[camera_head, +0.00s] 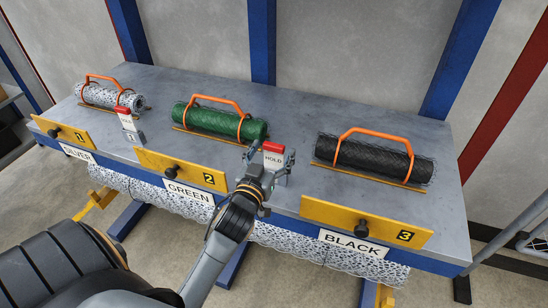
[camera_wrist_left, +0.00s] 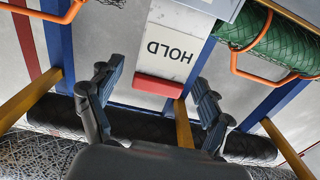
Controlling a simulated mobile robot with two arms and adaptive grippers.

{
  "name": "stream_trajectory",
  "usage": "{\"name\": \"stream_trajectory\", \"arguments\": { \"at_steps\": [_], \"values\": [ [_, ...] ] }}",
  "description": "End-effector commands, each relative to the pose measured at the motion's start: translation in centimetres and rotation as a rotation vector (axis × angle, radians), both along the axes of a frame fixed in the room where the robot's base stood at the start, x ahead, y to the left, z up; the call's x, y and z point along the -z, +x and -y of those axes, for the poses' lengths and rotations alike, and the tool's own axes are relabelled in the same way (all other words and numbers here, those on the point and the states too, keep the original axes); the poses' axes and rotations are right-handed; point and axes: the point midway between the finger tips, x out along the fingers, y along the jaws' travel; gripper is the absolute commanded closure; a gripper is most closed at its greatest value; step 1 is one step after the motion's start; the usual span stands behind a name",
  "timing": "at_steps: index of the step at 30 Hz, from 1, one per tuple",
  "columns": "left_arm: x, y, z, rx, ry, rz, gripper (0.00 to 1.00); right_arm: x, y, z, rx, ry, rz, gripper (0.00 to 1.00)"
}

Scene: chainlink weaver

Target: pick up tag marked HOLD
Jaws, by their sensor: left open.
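A white tag marked HOLD with a red top (camera_head: 273,154) stands on the bench between the green roll and the black roll. My left gripper (camera_head: 266,166) is open right at this tag. In the left wrist view, the tag (camera_wrist_left: 173,50) appears upside down, with its red end (camera_wrist_left: 158,86) between the two open fingers (camera_wrist_left: 157,92). I cannot tell whether either finger touches it. A second red-topped tag (camera_head: 125,118) stands farther left, near the silver roll; its lettering is too small to read surely. My right gripper is not in view.
Silver (camera_head: 108,97), green (camera_head: 220,121) and black (camera_head: 372,158) mesh rolls with orange handles lie on the grey bench (camera_head: 300,116). Yellow plates numbered 1 (camera_head: 63,132), 2 (camera_head: 190,168) and 3 (camera_head: 340,214) with black knobs line the front edge.

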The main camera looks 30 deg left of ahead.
Motion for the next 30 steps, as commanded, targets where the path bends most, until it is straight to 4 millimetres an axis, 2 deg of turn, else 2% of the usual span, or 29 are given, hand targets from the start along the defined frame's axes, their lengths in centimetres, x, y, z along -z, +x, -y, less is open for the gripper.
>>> {"name": "stream_trajectory", "arguments": {
  "at_steps": [3,10,11,18,26,30],
  "values": [
    [-0.1,1.0,-0.2,0.001,0.0,0.001,0.21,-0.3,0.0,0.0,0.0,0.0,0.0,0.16],
    [0.0,1.0,-0.2,0.001,-0.001,0.0,0.21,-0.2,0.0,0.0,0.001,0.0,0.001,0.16],
    [0.0,1.0,-0.2,0.001,-0.001,0.0,0.25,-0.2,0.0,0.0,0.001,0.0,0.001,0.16],
    [0.0,1.0,-0.2,0.001,-0.001,0.0,0.74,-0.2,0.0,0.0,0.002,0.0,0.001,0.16],
    [0.0,1.0,-0.2,0.001,-0.001,0.0,0.75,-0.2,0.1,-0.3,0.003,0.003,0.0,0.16],
    [-1.1,1.1,-0.2,0.001,0.001,0.004,0.75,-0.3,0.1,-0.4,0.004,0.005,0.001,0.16]
  ]
}}
